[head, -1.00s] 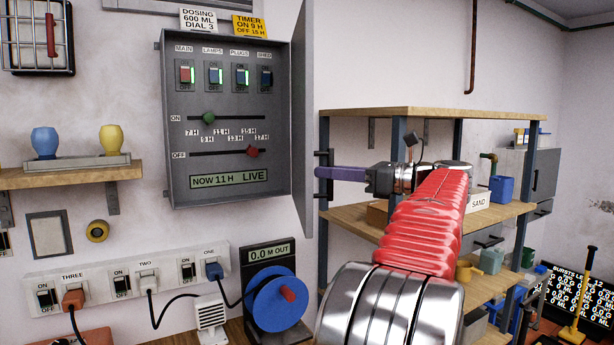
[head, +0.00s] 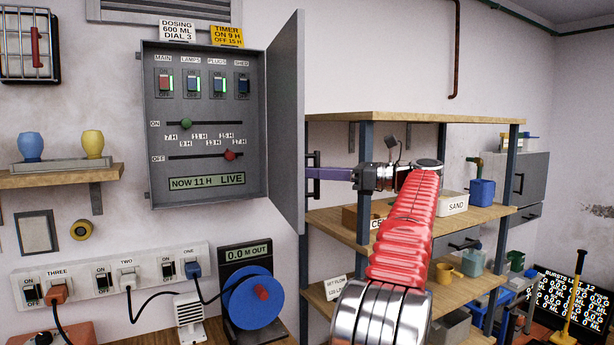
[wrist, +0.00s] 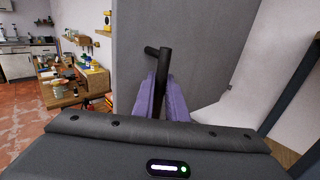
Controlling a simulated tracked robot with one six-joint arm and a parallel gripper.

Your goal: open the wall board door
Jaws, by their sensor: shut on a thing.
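The grey wall board (head: 205,110) hangs on the wall in the head view. Its door (head: 286,120), hinged on the right side, stands wide open, swung out from the box, so the switches and sliders inside show. My gripper (head: 312,173) is at the door's outer face, to its right. In the wrist view the purple fingers (wrist: 162,98) are shut on the black door handle (wrist: 164,66), which stands off the grey door panel (wrist: 180,35). In the head view the handle (head: 310,158) shows partly beside the fingertips.
Wooden shelves (head: 410,118) with bins stand right of the door, behind my arm. A power strip (head: 115,272) and a blue reel (head: 252,298) are below the board. A wooden shelf with two vases (head: 60,176) is at the left.

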